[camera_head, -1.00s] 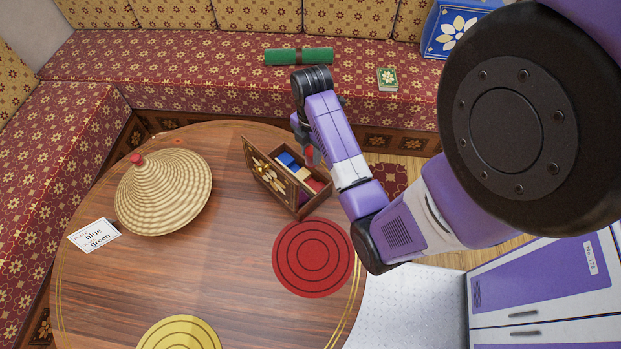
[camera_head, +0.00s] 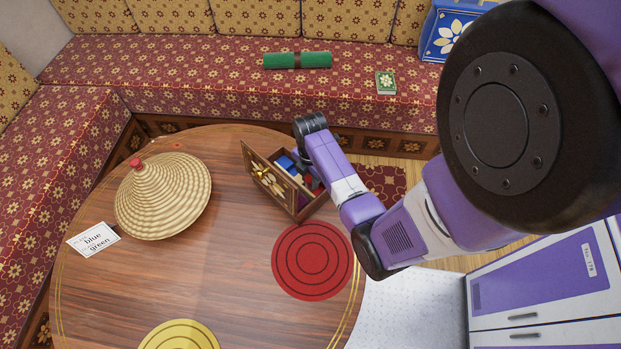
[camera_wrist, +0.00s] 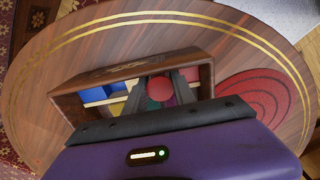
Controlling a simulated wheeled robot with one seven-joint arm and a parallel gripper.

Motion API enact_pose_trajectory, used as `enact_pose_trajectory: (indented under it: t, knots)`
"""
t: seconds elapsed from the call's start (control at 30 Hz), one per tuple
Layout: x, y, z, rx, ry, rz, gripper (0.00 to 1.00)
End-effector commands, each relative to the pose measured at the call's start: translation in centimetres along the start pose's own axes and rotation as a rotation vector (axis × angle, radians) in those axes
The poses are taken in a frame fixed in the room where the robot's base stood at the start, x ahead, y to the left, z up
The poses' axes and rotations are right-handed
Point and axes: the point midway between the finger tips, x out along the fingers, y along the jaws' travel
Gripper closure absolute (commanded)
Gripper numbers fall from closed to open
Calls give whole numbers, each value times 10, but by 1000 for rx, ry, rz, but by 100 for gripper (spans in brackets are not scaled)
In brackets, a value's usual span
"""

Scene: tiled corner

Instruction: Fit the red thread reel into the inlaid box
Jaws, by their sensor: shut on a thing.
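The inlaid box (camera_head: 312,209) stands open on the round table, with its patterned lid (camera_head: 268,182) swung up on the left. In the wrist view, the box (camera_wrist: 108,76) has compartments holding blue pieces (camera_wrist: 93,95) and other coloured pieces. My gripper (camera_wrist: 161,92) is shut on the red thread reel (camera_wrist: 160,88), whose round red end shows between the fingers. The fingers and reel are at the box opening, over its middle to right part. I cannot tell how deep the reel sits. In the head view my arm hides the fingertips.
A woven cone cover (camera_head: 163,196) and a white card (camera_head: 93,239) are on the left of the table. A red round mat (camera_head: 312,262) lies in front of the box and a yellow mat (camera_head: 180,336) nearer. The middle of the table is clear.

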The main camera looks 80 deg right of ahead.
Motion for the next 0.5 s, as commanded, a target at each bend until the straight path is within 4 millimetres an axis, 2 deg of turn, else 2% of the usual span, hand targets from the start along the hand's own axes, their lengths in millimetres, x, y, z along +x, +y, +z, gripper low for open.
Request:
enact_pose_trajectory:
  t: [0.23,0.27,0.3,0.37,0.5]
  knots:
    - [3,0,0,0,0,-1,100]
    - [2,0,0,0,0,-1,63]
    - [2,0,0,0,0,-1,55]
    - [2,0,0,0,0,-1,47]
    - [2,0,0,0,0,-1,47]
